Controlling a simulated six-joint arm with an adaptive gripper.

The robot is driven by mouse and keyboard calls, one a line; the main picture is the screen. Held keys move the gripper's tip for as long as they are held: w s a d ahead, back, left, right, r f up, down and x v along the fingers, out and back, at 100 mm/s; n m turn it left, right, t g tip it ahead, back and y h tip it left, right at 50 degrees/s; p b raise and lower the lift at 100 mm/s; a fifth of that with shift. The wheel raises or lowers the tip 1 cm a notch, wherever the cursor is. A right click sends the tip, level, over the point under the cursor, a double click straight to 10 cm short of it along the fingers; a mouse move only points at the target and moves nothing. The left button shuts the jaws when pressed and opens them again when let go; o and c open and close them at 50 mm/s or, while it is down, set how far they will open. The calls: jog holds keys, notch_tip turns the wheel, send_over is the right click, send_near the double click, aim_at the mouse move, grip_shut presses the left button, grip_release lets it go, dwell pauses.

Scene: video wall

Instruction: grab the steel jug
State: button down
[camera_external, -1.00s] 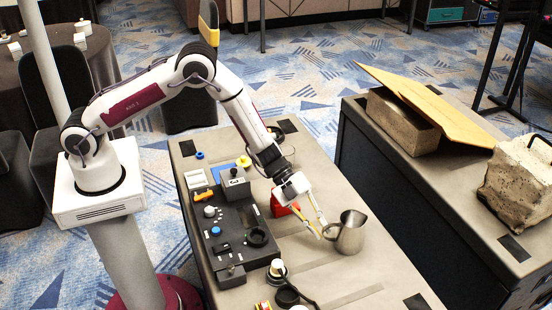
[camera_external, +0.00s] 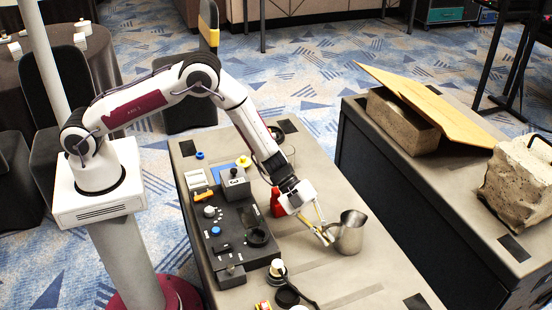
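The steel jug (camera_external: 351,233) stands upright on the grey table, right of my gripper. Its handle is on its left side, facing my gripper. My gripper (camera_external: 326,238) is low over the table, with its fingertips at the jug's handle. The two fingers look close together there. The view is too small to tell whether they have closed on the handle or only overlap it.
A black control panel (camera_external: 238,228) with knobs and a blue button lies left of my gripper. A red object (camera_external: 277,203) stands behind the gripper. A black ring and a cable lie at the front. The table right of the jug is clear.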

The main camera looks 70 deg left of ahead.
jog(key=shift+s+a, duration=0.1)
dwell(0.7)
jog(key=shift+r, duration=4.8)
jog(key=shift+r, duration=0.15)
